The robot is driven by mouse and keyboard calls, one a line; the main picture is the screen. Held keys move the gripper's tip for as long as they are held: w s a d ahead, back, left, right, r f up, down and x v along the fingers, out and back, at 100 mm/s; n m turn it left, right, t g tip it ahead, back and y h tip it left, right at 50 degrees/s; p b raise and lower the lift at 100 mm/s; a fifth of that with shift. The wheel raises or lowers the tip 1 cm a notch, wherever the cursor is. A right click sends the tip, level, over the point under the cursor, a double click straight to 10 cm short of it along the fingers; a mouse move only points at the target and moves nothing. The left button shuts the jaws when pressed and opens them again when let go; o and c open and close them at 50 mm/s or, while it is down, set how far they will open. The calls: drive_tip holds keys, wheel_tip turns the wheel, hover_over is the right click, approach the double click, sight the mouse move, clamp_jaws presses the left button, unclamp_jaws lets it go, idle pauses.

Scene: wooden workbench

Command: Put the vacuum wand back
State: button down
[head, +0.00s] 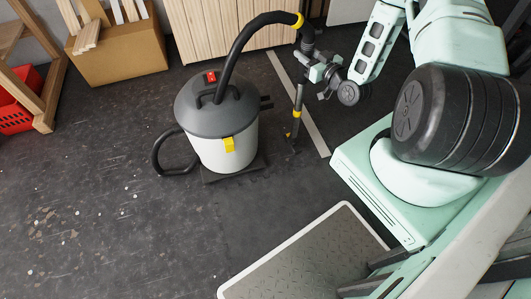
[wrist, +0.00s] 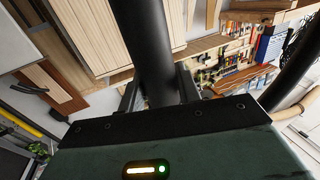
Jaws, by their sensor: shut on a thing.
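The vacuum (head: 210,150) stands on the floor at the upper middle of the head view, with a grey lid, pale drum and yellow latch. Its black hose arches up from the lid to a yellow ring at the top of the vacuum wand (head: 298,112). The wand is black, roughly upright, with a yellow band low down and a nozzle near the floor; I cannot tell if it touches. My gripper (head: 318,72) is shut on the wand's upper part, right of the vacuum. In the wrist view the dark tube (wrist: 148,50) runs between my fingers. A small black bracket (head: 266,102) sticks out from the vacuum's right side.
A cardboard box (head: 118,55) with wood strips and a red crate (head: 18,108) stand at the upper left. A slatted wooden cabinet (head: 210,28) stands behind the vacuum. A grey-topped, white-edged platform (head: 300,262) is at the bottom. The dark floor left of it is mostly clear, with scattered debris.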

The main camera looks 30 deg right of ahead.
drive_tip(key=w+d+r+m+h+b, duration=0.15)
drive_tip(key=w+d+b, duration=0.35)
drive_tip(key=d+b, duration=0.6)
drive_tip(key=w+a+b, duration=0.3)
drive_tip(key=a, duration=0.7)
drive_tip(key=w+a+b, duration=0.2)
drive_tip(key=a+b, duration=0.1)
drive_tip(key=a, duration=0.6)
wheel_tip(320, 180, down, 7)
drive_tip(key=b, duration=0.4)
drive_tip(key=shift+w+a+h, duration=0.15)
drive_tip(key=shift+a+h, duration=0.2)
drive_tip(key=shift+a, duration=0.05)
drive_tip(key=shift+f, duration=0.15)
drive_tip(key=c, duration=1)
unclamp_jaws()
